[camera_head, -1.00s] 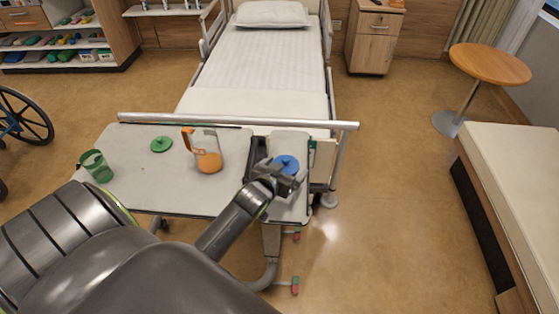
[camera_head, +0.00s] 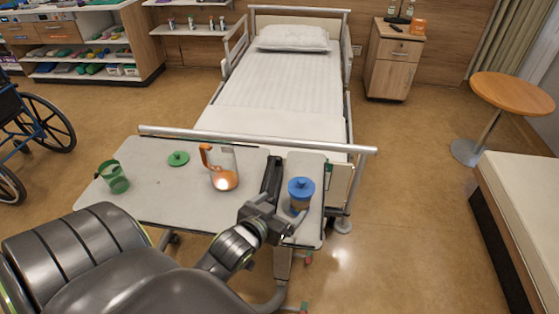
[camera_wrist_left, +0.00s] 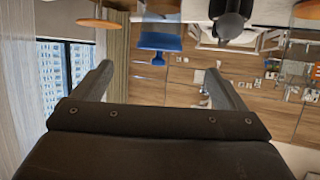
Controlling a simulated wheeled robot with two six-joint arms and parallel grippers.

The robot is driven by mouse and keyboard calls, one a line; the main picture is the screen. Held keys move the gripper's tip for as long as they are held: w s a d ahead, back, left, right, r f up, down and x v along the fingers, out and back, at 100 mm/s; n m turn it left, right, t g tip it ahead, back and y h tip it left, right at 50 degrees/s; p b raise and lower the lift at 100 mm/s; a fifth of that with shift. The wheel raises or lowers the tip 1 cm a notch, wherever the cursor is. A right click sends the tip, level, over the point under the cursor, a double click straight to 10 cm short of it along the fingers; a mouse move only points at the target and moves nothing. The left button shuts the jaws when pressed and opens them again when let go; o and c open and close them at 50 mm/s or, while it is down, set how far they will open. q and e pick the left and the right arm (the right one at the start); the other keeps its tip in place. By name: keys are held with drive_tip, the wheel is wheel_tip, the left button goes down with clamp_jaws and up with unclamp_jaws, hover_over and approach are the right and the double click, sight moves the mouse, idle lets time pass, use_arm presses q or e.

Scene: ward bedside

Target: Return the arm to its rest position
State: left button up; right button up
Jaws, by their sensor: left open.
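My left arm comes in from the lower left over the overbed table (camera_head: 165,200). My left gripper (camera_head: 284,214) is open and empty over the table's right part. It is just in front of and left of a cup with a blue lid (camera_head: 301,190), apparently not holding it. The wrist view shows the left gripper's two fingers (camera_wrist_left: 158,78) spread apart with nothing between them. My right gripper is not in view.
A clear jug with orange contents (camera_head: 223,178), a green lid (camera_head: 179,158) and a green cup (camera_head: 115,178) are on the table. The bed (camera_head: 270,115) is behind it.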

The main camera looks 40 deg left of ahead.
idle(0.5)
use_arm(q)
drive_tip(key=s+d+f+m+g, duration=0.1)
drive_tip(key=s+f+g, duration=0.3)
drive_tip(key=s, duration=0.5)
drive_tip(key=s+f+g, duration=0.2)
drive_tip(key=s+g, duration=0.3)
drive_tip(key=s, duration=0.4)
wheel_tip(320, 180, down, 26)
drive_tip(key=s+a+g, duration=0.1)
drive_tip(key=a+g, duration=0.1)
drive_tip(key=s+d+f+g, duration=0.1)
drive_tip(key=s+d+f, duration=0.1)
drive_tip(key=s+f, duration=1.2)
drive_tip(key=shift+s+f+h, duration=0.3)
drive_tip(key=shift+s+h, duration=0.1)
